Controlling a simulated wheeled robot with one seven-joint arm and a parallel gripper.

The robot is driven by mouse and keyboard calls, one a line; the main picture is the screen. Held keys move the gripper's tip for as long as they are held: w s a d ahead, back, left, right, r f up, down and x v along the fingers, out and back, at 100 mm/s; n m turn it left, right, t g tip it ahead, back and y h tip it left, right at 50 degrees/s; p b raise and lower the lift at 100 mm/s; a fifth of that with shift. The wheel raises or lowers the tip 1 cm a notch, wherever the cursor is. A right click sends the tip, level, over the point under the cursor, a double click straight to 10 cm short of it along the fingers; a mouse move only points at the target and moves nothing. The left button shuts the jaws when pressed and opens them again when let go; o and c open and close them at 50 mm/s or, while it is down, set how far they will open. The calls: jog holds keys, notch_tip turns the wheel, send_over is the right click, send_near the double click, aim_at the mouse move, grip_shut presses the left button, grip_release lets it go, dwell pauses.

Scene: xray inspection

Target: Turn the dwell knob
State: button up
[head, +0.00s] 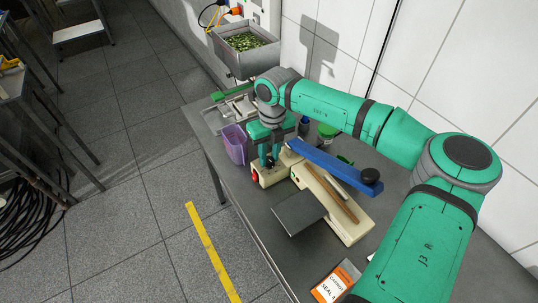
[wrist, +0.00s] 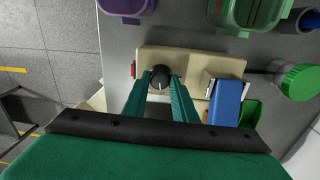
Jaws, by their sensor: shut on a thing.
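The dwell knob (wrist: 159,76) is black and round with a light pointer mark, on top of the cream end block of a bench sealer (wrist: 190,60). My gripper (wrist: 160,83) points down at it, with one finger on each side, shut on the knob.
A red switch (head: 254,177) is on the sealer's end beside the fingers. A purple bin (head: 235,145) and a green-lidded jar (head: 327,133) stand close by. A dark plate (head: 299,213) and an orange-white packet (head: 336,283) are nearer the front of the grey table.

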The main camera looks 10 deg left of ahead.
aim_at(271, 158)
jog(key=shift+w+r, duration=0.1)
dwell(0.3)
jog(key=o, duration=1)
jog(key=shift+o, duration=0.2)
notch_tip(271, 158, up, 11)
jog(key=shift+d, duration=0.2)
jog(key=shift+w+f, duration=0.1)
jog(key=shift+f, duration=0.1)
